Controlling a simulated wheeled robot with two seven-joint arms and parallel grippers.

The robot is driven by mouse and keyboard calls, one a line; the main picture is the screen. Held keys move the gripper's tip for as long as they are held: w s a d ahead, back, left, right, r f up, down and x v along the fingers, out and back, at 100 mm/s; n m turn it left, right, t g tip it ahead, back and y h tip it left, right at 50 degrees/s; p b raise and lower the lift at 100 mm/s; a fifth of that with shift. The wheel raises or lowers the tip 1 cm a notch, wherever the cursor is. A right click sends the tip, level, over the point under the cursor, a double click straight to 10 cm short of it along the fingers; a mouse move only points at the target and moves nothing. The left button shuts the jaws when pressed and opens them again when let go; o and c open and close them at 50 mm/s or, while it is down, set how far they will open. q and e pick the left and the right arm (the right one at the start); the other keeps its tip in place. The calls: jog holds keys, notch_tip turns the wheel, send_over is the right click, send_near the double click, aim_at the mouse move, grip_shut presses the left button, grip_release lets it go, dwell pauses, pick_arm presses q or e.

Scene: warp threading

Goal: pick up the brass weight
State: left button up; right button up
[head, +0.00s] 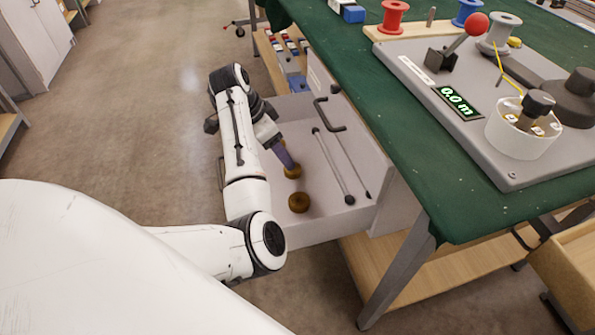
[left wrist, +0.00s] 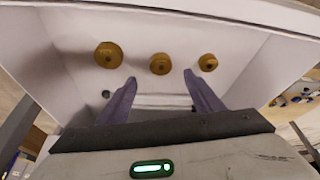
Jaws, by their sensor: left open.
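An open white drawer (head: 372,222) under the green table holds brass weights. In the head view a near brass weight (head: 299,203) and a second brass weight (head: 293,172) show on the drawer floor. The left wrist view shows three in a row: a left brass weight (left wrist: 109,55), a middle brass weight (left wrist: 160,64) and a right brass weight (left wrist: 208,62). My left gripper (left wrist: 160,78) is open and empty. Its fingertips point down into the drawer, with the middle weight between and just beyond them in that view. In the head view the left gripper (head: 284,156) partly covers the second weight.
A dark handle (head: 331,116) and the green table's edge (head: 395,160) are close on the right. A grey winding device (head: 480,120) with a red-knobbed lever stands on the table. Open floor is at left.

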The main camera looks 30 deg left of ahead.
aim_at(293, 170)
pick_arm(q)
jog(key=b+x, duration=0.1)
jog(key=x, duration=0.2)
jog(key=shift+s, duration=0.15)
jog(key=b+x, duration=0.3)
jog(key=x, duration=0.1)
jog(key=shift+f, duration=0.35)
jog(key=shift+w+f, duration=0.25)
jog(key=shift+w, duration=0.05)
jog(key=c, duration=1.2)
pick_arm(e)
jog(key=shift+w+a+f+n+g+y, duration=0.15)
jog(key=shift+a+f+n+g+y, duration=0.2)
jog(key=shift+a, duration=0.3)
jog(key=shift+w+a+f+n+g+y, duration=0.15)
jog(key=shift+a+f+n+g, duration=0.1)
jog(key=shift+a+f, duration=0.3)
